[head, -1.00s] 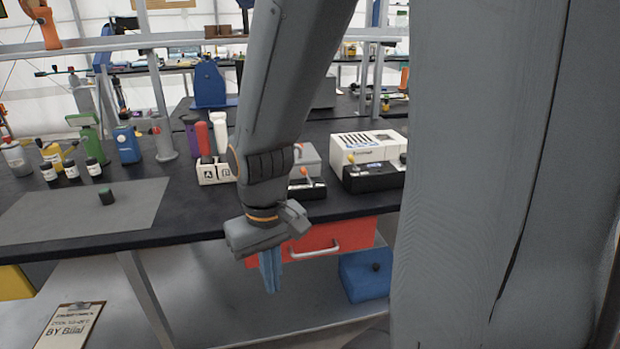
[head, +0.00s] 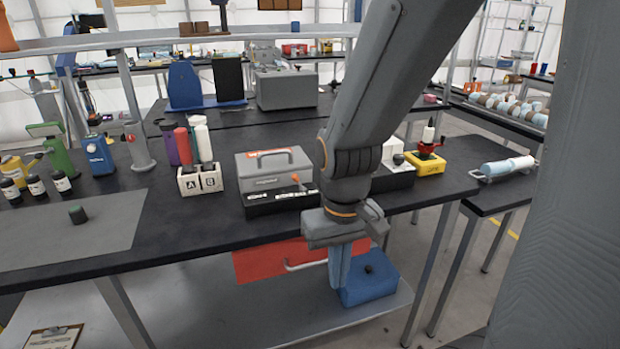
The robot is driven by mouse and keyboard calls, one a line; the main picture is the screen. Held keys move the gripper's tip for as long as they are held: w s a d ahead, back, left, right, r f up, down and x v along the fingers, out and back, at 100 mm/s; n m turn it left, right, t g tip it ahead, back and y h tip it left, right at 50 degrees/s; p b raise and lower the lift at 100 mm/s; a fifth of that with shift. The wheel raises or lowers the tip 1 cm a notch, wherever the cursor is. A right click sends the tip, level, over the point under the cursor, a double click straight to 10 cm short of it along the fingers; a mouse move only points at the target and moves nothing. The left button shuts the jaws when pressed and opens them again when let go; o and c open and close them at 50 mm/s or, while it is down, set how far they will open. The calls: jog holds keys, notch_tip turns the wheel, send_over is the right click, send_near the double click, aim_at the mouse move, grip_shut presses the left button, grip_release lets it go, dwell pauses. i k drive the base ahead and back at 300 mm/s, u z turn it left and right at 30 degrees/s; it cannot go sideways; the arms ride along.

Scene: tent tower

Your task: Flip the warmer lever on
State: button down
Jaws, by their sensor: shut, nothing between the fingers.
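My gripper (head: 339,270) hangs shut and empty, with its blue fingers pointing down in front of the table's front edge, below the table top. A grey box with a carry handle (head: 272,170) stands on the table left of my arm. It has a black front base (head: 272,202) with an orange-tipped lever (head: 296,180). A white unit (head: 392,150) with a black base (head: 393,180) is partly behind my arm; its lever is hidden. I cannot read which unit is the warmer. My gripper touches neither.
The black table (head: 190,232) carries an A/B holder (head: 200,180) and a grey mat (head: 75,232) at left. A yellow-based device (head: 427,163) is at right. A red drawer (head: 262,263) and a blue box (head: 370,286) are below the table, near my gripper.

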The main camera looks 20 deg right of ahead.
aim_at(294, 177)
jog(key=k, duration=1.3)
jog(key=u, duration=0.2)
jog(key=i, duration=0.85)
jog(key=z, duration=0.15)
